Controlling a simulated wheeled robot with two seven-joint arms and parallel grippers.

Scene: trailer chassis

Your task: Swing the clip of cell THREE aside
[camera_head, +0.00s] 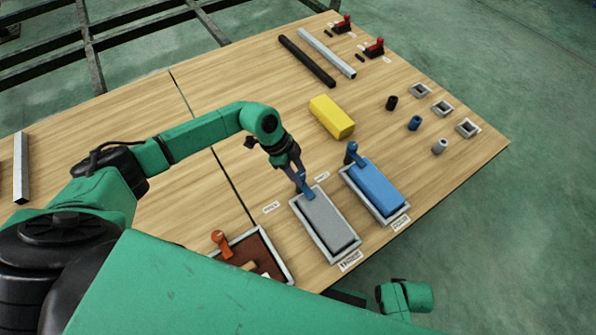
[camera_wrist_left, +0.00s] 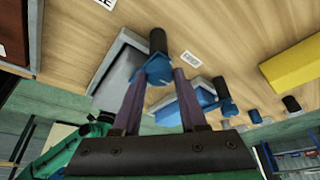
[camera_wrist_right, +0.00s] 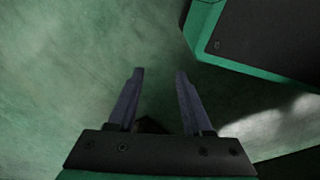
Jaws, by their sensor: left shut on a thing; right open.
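In the head view a grey block lies in a grey-rimmed tray (camera_head: 349,258), with a blue clip (camera_head: 308,187) at its far end. My left gripper (camera_head: 301,178) is at that clip. In the left wrist view its fingers (camera_wrist_left: 156,78) are shut on the blue clip (camera_wrist_left: 154,70), beside a dark post (camera_wrist_left: 158,40). A white label beside this tray (camera_wrist_left: 119,62) is cut off; I cannot read a full cell name. My right gripper (camera_wrist_right: 159,75) is open and empty above the green floor.
A blue block (camera_head: 375,186) with its own blue clip (camera_head: 352,152) lies in the tray to the right. A brown cell (camera_head: 262,250) with an orange clip (camera_head: 221,240) is at the left. A yellow block (camera_head: 331,117) stands farther back. Bars, connectors and small cylinders lie beyond.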

